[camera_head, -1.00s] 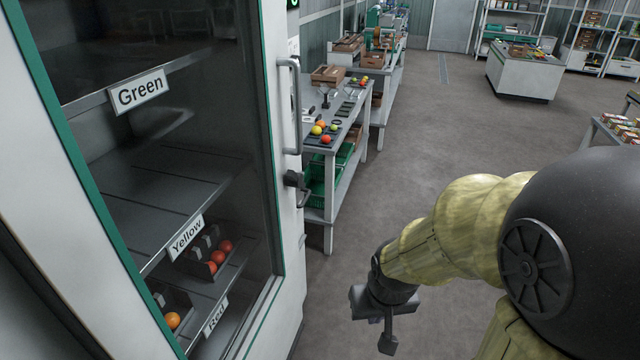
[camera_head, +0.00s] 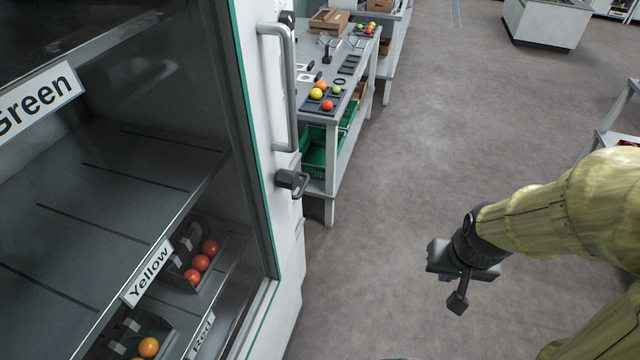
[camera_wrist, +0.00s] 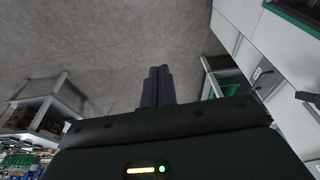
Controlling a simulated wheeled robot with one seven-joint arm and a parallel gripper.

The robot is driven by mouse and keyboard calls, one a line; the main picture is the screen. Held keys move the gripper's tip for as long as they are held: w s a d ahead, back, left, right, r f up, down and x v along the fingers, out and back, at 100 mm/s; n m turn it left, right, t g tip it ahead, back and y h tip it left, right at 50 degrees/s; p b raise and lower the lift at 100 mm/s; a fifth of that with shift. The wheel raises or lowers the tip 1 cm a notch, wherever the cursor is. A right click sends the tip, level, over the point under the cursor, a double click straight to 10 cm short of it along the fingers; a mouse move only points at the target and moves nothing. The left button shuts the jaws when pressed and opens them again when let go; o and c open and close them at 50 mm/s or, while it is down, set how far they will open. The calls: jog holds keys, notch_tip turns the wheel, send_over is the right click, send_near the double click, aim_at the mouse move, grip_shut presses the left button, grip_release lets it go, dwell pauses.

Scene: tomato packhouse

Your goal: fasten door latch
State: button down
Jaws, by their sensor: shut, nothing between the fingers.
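The door latch (camera_head: 292,182) is a dark block with a looped lever on the edge of the white cabinet door, below the long grey vertical handle (camera_head: 290,85). The glass door (camera_head: 150,130) looks closed against its frame, though I cannot tell whether the latch is engaged. My gripper (camera_head: 457,303) hangs over open floor to the right of the latch, well apart from it. Its fingers are together and empty, and they show in the wrist view (camera_wrist: 157,86). In the wrist view a dark handle-like part (camera_wrist: 308,98) shows at the right edge.
Behind the glass are shelves labelled Green (camera_head: 40,103), Yellow (camera_head: 148,272) and Red (camera_head: 202,336), with tomatoes in trays. A grey workbench (camera_head: 340,120) with tomatoes and tools stands beyond the cabinet. The floor (camera_head: 400,190) between cabinet and gripper is clear.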

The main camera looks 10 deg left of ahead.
jog(key=w+a+f+n+t+y+b, duration=0.2)
jog(key=w+a+f+n+t+b, duration=0.25)
jog(key=w+n, duration=0.35)
jog(key=w+a+f+n+t+y+b, duration=0.1)
jog(key=w+a+f+n+t+b, duration=0.25)
jog(key=w+f+n+b, duration=0.3)
jog(key=w+a+f+n+t+y+b, duration=0.1)
jog(key=w+a+f+n+y+b, duration=0.15)
jog(key=a+n+y+b, duration=0.6)
jog(key=s+a+n+y+b, duration=0.2)
jog(key=s+a+n+y, duration=0.3)
jog(key=n, duration=0.8)
jog(key=a+f+y, duration=0.1)
jog(key=a+y, duration=0.1)
jog(key=a, duration=0.1)
jog(key=shift+s+a+n, duration=0.2)
jog(key=shift+n, duration=0.2)
jog(key=shift+y, duration=0.25)
